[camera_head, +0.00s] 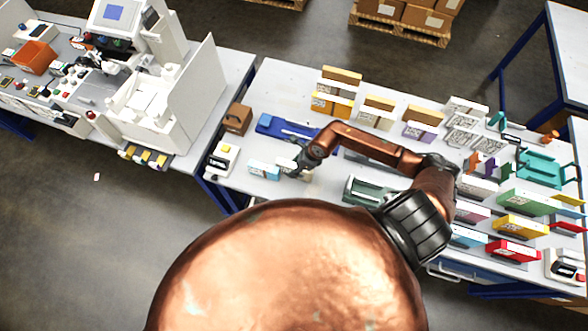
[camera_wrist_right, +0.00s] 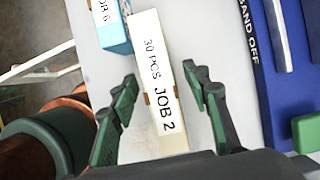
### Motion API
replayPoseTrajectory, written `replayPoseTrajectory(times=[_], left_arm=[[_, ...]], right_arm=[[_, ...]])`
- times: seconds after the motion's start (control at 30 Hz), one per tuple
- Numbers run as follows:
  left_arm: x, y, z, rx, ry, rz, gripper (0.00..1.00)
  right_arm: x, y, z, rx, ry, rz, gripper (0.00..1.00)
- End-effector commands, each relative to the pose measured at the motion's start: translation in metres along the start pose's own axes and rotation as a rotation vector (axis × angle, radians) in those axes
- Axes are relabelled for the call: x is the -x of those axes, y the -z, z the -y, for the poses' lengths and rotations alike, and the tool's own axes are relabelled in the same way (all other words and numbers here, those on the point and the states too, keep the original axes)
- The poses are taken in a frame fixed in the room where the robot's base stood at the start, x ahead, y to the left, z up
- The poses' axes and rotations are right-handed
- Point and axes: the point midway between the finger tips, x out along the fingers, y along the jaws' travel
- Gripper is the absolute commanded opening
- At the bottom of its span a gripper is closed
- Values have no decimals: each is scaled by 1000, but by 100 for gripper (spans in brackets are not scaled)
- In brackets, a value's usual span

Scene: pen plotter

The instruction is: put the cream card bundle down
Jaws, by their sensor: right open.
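The cream card bundle (camera_wrist_right: 168,138), with a white label reading "30 PCS JOB 2", lies between the fingers of my right gripper (camera_wrist_right: 160,84) in the right wrist view. The green-padded fingers are open, one on each side of the bundle, with a gap showing at the right finger. The bundle appears to be on the pale table top. In the head view my right gripper (camera_head: 297,160) is low over the table and largely hides the bundle. My left gripper is not in view.
A light blue bundle (camera_wrist_right: 115,32) stands beside the cream one, and also shows in the head view (camera_head: 264,170). A blue "BAND OFF" fixture (camera_head: 285,125) lies behind. A green-grey tray (camera_head: 365,190) is to the right. Several coloured bundles fill the table's right part.

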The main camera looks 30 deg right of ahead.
Motion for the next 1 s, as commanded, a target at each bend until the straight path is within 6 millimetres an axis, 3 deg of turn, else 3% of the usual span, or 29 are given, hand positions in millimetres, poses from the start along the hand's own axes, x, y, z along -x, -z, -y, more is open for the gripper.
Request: replayPoseTrajectory(times=[0.23, 0.87, 1.0], left_arm=[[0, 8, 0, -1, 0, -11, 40], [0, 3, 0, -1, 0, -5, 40], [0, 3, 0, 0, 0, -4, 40]], right_arm=[[-2, 0, 0, 0, 0, 1, 44], [-2, 0, 0, 0, 0, 1, 0], [-1, -1, 0, 0, 0, 2, 0]])
